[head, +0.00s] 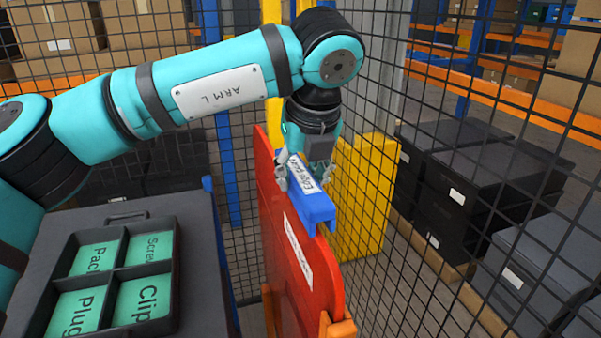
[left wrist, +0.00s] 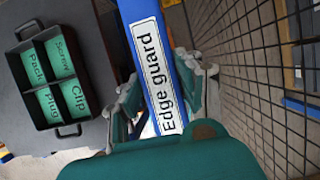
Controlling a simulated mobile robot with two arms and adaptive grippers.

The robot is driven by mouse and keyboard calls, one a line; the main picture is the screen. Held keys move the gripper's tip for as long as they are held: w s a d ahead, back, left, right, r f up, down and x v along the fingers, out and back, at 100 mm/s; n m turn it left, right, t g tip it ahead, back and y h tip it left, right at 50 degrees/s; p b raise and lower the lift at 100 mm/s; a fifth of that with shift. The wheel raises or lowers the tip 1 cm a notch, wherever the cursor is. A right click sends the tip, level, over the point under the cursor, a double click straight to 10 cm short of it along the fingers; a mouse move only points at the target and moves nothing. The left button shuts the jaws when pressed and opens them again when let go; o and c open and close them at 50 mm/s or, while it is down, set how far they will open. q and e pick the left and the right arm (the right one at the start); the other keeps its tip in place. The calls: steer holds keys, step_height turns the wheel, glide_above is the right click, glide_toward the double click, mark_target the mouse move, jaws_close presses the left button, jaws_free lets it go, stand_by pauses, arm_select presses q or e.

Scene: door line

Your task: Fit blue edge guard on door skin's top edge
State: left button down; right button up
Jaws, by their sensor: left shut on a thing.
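The blue edge guard (head: 318,207) has a white label reading "Edge guard". My left gripper (head: 304,176) is shut on it, with one finger on each side. In the left wrist view the guard (left wrist: 187,72) runs lengthwise between the fingers (left wrist: 163,100). The red door skin (head: 277,215) stands upright below. The guard is in line with its top edge, and its near end overlaps that edge in the head view. I cannot tell whether the guard is fully seated or just above. My right gripper is not in view.
A dark tray (head: 107,222) with labelled green compartments sits on a grey surface (head: 205,290) at left. A wire mesh fence (head: 440,200) runs close along the right. A yellow panel (head: 362,195) stands behind the door skin. Orange supports (head: 338,327) hold the door skin low down.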

arm_select(q)
steer(key=shift+a, duration=0.1)
steer(key=shift+b, duration=0.35)
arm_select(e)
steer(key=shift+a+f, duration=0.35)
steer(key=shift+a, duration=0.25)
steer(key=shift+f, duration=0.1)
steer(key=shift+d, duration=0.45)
arm_select(q)
steer(key=shift+b, duration=0.45)
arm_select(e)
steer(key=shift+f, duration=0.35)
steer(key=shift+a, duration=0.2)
arm_select(q)
steer(key=shift+f+b, duration=0.35)
steer(key=shift+b, duration=0.2)
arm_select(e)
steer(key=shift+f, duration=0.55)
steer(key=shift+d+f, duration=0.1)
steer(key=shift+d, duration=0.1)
